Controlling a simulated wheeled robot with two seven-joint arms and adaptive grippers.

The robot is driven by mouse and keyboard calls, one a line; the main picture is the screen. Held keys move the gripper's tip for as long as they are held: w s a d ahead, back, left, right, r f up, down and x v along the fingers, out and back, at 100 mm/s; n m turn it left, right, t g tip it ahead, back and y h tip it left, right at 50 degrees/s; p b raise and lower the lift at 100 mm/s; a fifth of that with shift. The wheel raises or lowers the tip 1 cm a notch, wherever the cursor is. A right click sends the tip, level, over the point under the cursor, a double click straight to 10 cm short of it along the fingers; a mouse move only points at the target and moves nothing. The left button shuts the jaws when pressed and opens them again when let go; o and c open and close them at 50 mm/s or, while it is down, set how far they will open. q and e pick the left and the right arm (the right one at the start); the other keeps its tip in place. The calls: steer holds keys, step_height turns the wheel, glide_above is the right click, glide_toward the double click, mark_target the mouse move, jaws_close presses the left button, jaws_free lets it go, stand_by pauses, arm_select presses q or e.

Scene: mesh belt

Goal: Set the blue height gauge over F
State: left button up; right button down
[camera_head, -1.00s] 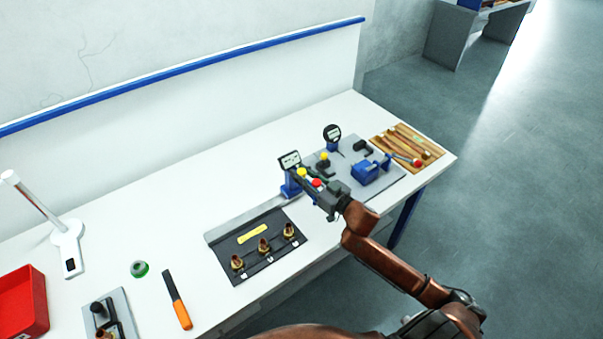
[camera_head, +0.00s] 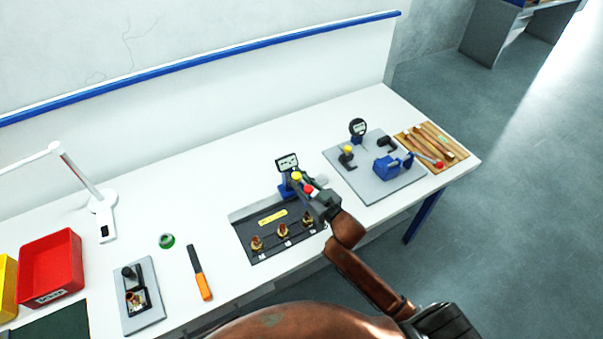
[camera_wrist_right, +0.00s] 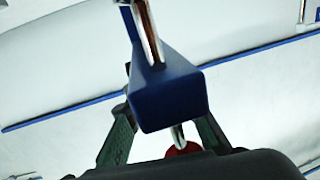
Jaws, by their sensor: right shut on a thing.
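The blue height gauge (camera_head: 286,191) has a dial-like display on a post above a blue base. My right gripper (camera_head: 299,185) is shut on it, at the back right corner of the dark mat (camera_head: 273,231). I cannot tell if its base touches anything. In the right wrist view, the blue base (camera_wrist_right: 170,100) and shiny post lie between the dark green fingers (camera_wrist_right: 165,130). Three brass parts stand in a row along the mat's front: left (camera_head: 257,243), middle (camera_head: 283,230) and right (camera_head: 307,218). Their small white labels are too small to read, so F is not identifiable. My left gripper is out of view.
A grey plate (camera_head: 375,186) with another gauge (camera_head: 357,129) and a blue vise (camera_head: 387,167) is to the right, beside a wooden tray (camera_head: 455,153). Left are an orange-handled tool (camera_head: 203,286), green ring (camera_head: 166,240), lamp (camera_head: 104,203) and red bin (camera_head: 50,266). Back bench is clear.

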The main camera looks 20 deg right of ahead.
steer(key=c, duration=1.7)
jaws_free()
steer(key=shift+o, duration=0.2)
steer(key=shift+s, duration=0.1)
steer(key=v, duration=1.2)
steer(key=shift+d, duration=0.1)
